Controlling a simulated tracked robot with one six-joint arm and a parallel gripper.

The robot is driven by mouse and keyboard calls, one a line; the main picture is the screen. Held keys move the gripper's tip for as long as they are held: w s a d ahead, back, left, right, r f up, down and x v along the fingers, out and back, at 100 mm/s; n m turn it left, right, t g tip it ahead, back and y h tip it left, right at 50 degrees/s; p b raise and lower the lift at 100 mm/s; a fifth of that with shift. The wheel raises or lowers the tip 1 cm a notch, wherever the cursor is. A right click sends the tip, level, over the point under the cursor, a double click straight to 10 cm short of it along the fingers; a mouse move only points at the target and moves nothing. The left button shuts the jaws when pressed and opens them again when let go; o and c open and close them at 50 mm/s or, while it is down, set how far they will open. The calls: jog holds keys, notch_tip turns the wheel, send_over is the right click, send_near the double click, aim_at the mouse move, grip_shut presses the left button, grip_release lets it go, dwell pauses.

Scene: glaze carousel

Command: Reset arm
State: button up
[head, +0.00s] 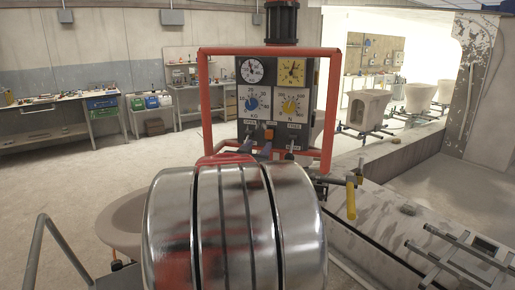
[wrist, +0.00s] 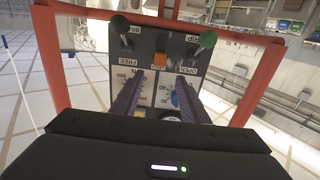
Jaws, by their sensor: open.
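My gripper (wrist: 157,88) shows in the wrist view with its two dark fingers apart and nothing visible between them. The fingers reach over the face of a dark control panel (head: 279,118), which stands inside a red tube frame (head: 328,105). The panel also shows upside down in the wrist view (wrist: 150,45). It carries round gauges, a blue dial (head: 251,104), a yellow dial (head: 290,107) and an orange button (wrist: 158,60). Whether the fingers touch the panel I cannot tell. My silver arm link hides the lower middle of the head view.
A pale round basin (head: 120,222) is partly hidden at left. A yellow-handled fitting (head: 351,198) is right of the panel. A metal rack (head: 462,255) lies at lower right. Toilet bowls (head: 366,108) stand behind. Workbenches (head: 60,118) line the back wall, with open floor before them.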

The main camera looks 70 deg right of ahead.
dwell(0.6)
jog(key=w+a+f+n+t+y, duration=0.2)
jog(key=w+a+f+t+y, duration=0.3)
jog(key=f, duration=0.5)
jog(key=w+a+f+n+y, duration=0.2)
jog(key=w+a+f+y, duration=0.15)
jog(key=a, duration=0.65)
jog(key=w+a+f+n+y, duration=0.2)
jog(key=w+a+y, duration=0.15)
jog(key=a, duration=0.65)
jog(key=s+a+n+y, duration=0.2)
jog(key=s+a+n, duration=0.1)
jog(key=a, duration=0.8)
jog(key=s+a+n+g+y, duration=0.1)
jog(key=s+a+n, duration=0.3)
jog(key=a, duration=0.8)
jog(key=s+a+n+y, duration=0.2)
jog(key=s+a+n, duration=0.1)
jog(key=a, duration=0.8)
jog(key=shift+s+a+r+n+g+y, duration=0.2)
jog(key=shift+a+n+g+y, duration=0.1)
jog(key=shift+y, duration=0.1)
